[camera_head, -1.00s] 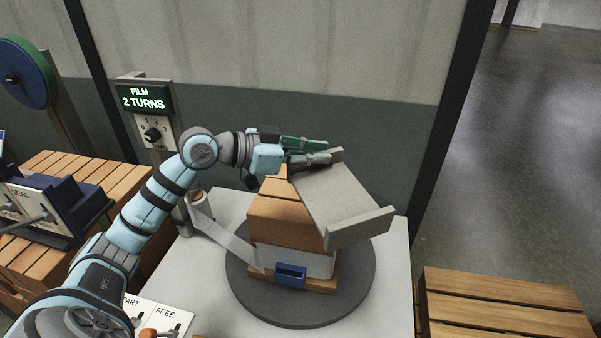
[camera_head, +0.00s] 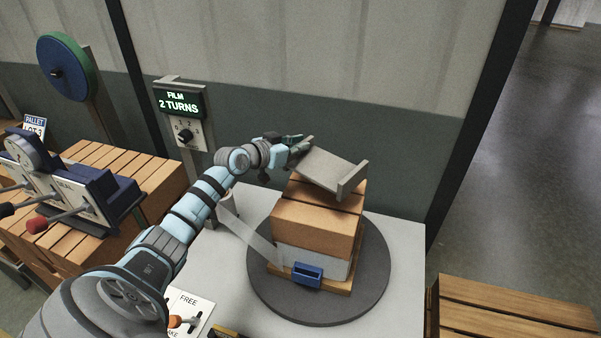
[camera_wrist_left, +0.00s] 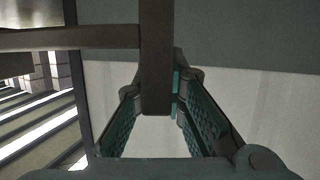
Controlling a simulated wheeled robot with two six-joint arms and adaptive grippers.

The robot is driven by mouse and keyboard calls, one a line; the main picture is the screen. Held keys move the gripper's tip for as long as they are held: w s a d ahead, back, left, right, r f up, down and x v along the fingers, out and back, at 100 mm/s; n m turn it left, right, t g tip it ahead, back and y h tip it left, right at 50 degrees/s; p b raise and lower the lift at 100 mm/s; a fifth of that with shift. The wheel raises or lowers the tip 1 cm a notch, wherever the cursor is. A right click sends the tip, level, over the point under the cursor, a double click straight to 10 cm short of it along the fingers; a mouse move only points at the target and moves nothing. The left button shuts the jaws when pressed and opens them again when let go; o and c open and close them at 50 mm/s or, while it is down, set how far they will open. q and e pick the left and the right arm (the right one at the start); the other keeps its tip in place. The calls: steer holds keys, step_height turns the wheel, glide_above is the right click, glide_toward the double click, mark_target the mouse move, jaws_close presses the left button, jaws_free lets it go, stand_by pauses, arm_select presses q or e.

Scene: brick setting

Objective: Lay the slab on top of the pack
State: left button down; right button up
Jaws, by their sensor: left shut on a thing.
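The slab (camera_head: 334,171) is a pale grey plate with a raised lip at each end. My left gripper (camera_head: 296,146) is shut on its far left end. It is tilted, its right end lower, above the back of the pack's top; I cannot tell whether it touches. The pack (camera_head: 312,229) is an orange-brown wooden block with pale film around its lower part. The slab hides part of its top. In the left wrist view, the slab's dark edge (camera_wrist_left: 156,60) stands between the two green-padded fingers. My right gripper is not in view.
The pack stands on a round dark turntable (camera_head: 375,275) with a blue clamp (camera_head: 307,275) at its front. A film strip (camera_head: 248,233) runs left from the pack. A slatted wooden pallet (camera_head: 510,310) is at lower right.

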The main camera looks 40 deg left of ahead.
arm_select(q)
step_height(320, 180, down, 8)
steer(key=b, duration=0.3)
steer(key=shift+r, duration=0.15)
steer(key=c, duration=1.6)
jaws_free()
steer(key=shift+c, duration=0.2)
